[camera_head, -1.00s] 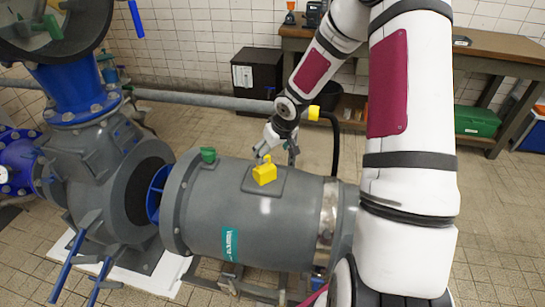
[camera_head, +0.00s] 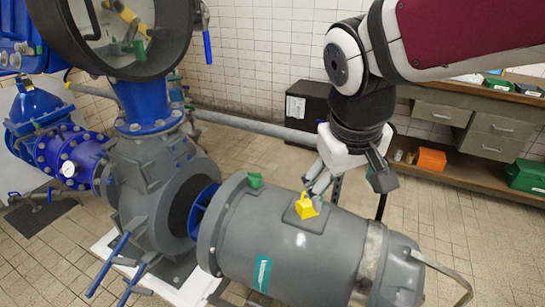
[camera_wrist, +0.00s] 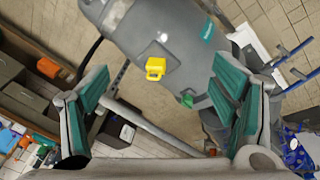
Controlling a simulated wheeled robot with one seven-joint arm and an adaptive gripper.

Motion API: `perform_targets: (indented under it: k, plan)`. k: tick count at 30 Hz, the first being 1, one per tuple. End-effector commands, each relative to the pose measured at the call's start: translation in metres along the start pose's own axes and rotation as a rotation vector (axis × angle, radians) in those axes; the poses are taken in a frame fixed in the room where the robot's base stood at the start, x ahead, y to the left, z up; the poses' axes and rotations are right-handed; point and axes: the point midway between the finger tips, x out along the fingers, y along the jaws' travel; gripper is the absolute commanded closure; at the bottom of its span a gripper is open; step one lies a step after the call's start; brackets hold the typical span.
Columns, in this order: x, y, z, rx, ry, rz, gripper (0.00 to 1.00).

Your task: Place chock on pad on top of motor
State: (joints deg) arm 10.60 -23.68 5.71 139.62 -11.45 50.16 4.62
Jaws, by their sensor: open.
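The yellow chock (camera_head: 307,207) sits on the dark square pad (camera_head: 295,216) on top of the grey motor (camera_head: 295,250). The wrist view shows the chock (camera_wrist: 155,68) on the motor (camera_wrist: 150,30), between and beyond my fingers. My gripper (camera_head: 318,188) is just above and behind the chock in the head view. In the wrist view my gripper (camera_wrist: 158,85) has its two green-padded fingers wide apart, with nothing between the pads. The chock looks apart from both fingers there. Part of the pad is hidden by the chock.
A green lug (camera_head: 254,180) stands on the motor left of the pad. The grey pump with blue pipes (camera_head: 150,190) is at the left. A wooden workbench (camera_head: 470,160) with a green case (camera_head: 527,175) stands at the back right.

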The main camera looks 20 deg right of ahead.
Motion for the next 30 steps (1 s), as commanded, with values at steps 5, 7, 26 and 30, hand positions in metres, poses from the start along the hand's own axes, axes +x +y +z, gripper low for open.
perform_targets:
  k: [5, 7, 26, 30]
  plan:
    - [-0.029, -0.026, 0.057, -0.005, 0.008, -0.113, 0.2]
    - [-0.035, -0.034, 0.072, -0.013, 0.007, -0.154, 0.2]
    - [-0.057, -0.043, 0.095, -0.026, 0.021, -0.22, 0.2]
    - [-0.085, -0.036, 0.088, -0.023, 0.071, -0.215, 0.2]
